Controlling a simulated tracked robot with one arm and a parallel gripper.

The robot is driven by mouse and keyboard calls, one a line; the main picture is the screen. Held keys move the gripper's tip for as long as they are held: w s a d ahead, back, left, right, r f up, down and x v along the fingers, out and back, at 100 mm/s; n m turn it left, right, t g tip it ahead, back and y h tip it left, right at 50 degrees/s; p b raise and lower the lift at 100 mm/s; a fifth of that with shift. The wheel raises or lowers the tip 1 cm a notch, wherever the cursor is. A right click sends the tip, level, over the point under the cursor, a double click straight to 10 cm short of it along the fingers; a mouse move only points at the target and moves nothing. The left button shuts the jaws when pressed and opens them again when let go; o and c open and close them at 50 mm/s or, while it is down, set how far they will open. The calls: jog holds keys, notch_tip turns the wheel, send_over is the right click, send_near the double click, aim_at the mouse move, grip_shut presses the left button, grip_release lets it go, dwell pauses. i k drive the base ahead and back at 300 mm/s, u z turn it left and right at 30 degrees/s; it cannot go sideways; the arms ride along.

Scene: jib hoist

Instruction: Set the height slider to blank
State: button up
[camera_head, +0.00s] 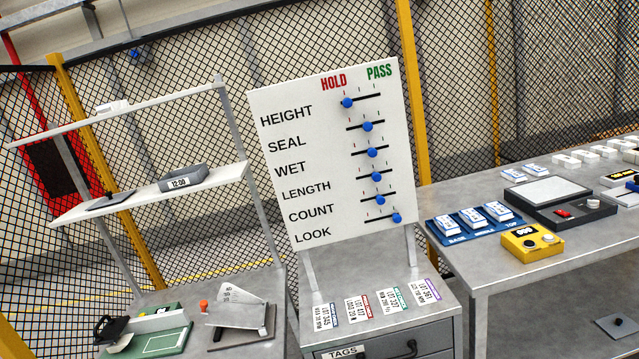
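A white board (290,190) stands tilted in the picture, with red HOLD and green PASS printed at its top. It has rows labelled HEIGHT, SEAL, WET, LENGTH, COUNT and LOOK, each with a dark slot and a blue knob. The height slider knob (347,102) is at the left end of its slot, on the HOLD side. The seal knob (367,126), wet knob (372,152), length knob (376,176) and count knob (380,200) are near the middle of their slots. The look knob (397,217) is at the right end, on the PASS side. My gripper is not in view.
The board stands on a grey cabinet (385,325) with several lot tags on top. A grey bench (500,280) with devices is at the right. Mesh fencing (450,90) runs behind.

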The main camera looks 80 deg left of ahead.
aim_at(346, 103)
jog(key=u, duration=1.85)
